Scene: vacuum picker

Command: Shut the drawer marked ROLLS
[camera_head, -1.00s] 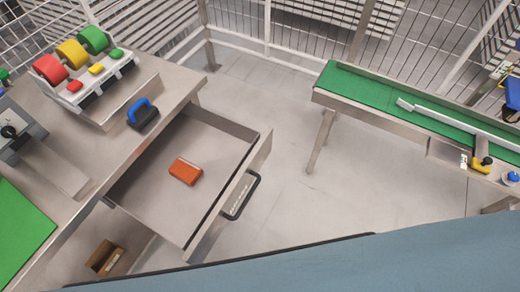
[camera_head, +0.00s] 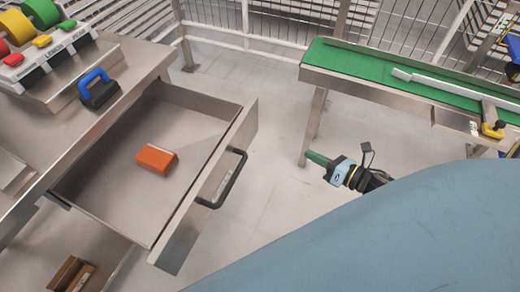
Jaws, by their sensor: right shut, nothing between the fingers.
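A steel drawer (camera_head: 178,106) stands pulled open from under the bench at the left. An orange block (camera_head: 156,159) lies inside it. The drawer has a black bar handle (camera_head: 237,170) on its front, facing right. A label shows by the handle, too small to read, so I cannot confirm ROLLS. My right gripper (camera_head: 318,158) is to the right of the handle, apart from it, over the floor. It is shut and empty, its tips pointing left. My left gripper is not in view.
The bench (camera_head: 135,62) carries a blue-handled black item (camera_head: 98,88) and red, yellow and green rolls. A green-topped conveyor (camera_head: 360,62) stands at right. An open brown box (camera_head: 72,274) is below the drawer. Floor between drawer and conveyor is clear.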

